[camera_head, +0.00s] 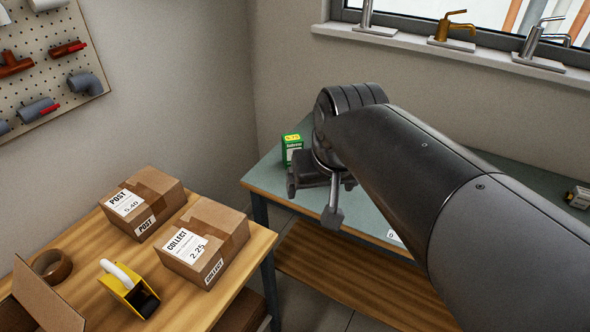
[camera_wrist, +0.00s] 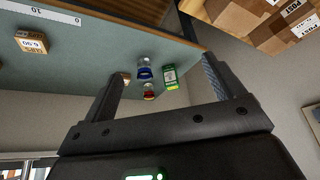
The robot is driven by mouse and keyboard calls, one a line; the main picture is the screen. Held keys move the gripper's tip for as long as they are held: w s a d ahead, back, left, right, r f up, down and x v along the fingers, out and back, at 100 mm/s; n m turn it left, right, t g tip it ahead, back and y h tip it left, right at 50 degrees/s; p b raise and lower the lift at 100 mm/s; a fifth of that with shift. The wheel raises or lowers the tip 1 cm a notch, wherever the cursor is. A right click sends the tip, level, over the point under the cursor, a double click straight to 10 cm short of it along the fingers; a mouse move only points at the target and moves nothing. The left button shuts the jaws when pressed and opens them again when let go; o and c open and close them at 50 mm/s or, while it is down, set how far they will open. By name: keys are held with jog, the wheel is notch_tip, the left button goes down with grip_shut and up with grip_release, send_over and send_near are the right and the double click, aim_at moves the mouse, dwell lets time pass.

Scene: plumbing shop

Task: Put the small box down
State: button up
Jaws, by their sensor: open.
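A small green and white box (camera_head: 291,150) with a yellow top stands on the grey-green bench (camera_head: 262,178), near its far left corner. It also shows in the wrist view (camera_wrist: 170,76), beyond the gap between my fingers and apart from them. My gripper (camera_head: 313,200) is open, over the front left part of the bench, in front of the green box. In the wrist view my gripper (camera_wrist: 160,88) holds nothing between its two spread fingers. Another small box (camera_wrist: 32,43) with a price label sits on the bench; the head view shows a similar one (camera_head: 578,196) at far right.
A blue-labelled bottle (camera_wrist: 144,70) and a red item (camera_wrist: 149,90) stand near the green box. Two cardboard parcels (camera_head: 146,202) (camera_head: 205,240), a tape dispenser (camera_head: 130,288) and a tape roll (camera_head: 52,266) are on the wooden table at left. Taps (camera_head: 452,28) line the windowsill.

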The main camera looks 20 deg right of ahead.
jog(key=s+a+f+n, duration=0.1)
jog(key=s+f, duration=0.2)
jog(key=s, duration=0.2)
jog(key=shift+s+a+f+t, duration=0.2)
jog(key=shift+s+f+t, duration=0.1)
jog(key=shift+f, duration=0.1)
jog(key=shift+o, duration=0.4)
jog(key=shift+r, duration=0.1)
dwell(1.0)
